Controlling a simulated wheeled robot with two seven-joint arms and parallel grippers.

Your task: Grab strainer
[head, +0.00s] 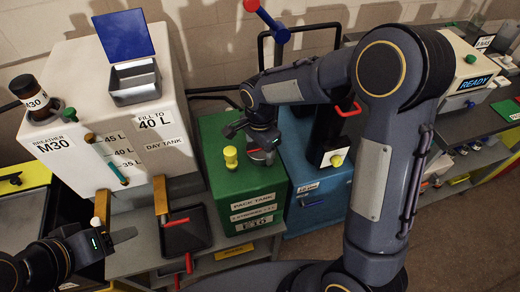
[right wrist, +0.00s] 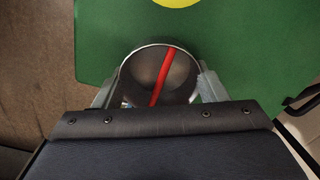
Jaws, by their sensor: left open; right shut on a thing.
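The strainer looks like a round metal cup with a red bar across it, seen from above in the right wrist view (right wrist: 145,66). My right gripper (right wrist: 158,88) is shut on it, one finger on each side of its rim. In the head view, my right gripper (head: 262,145) is over the top of the green pack tank (head: 237,188), and the strainer is mostly hidden beneath it. I cannot tell whether the strainer is clear of the tank top. My left gripper (head: 120,238) is open and empty at the lower left, in front of the white day tank (head: 75,130).
A yellow knob (head: 230,157) stands on the green tank, left of my right gripper. A blue tank (head: 318,205) stands close on the right. A dark tray (head: 187,232) lies below the white tank's spouts. A workbench (head: 472,130) is at the far right.

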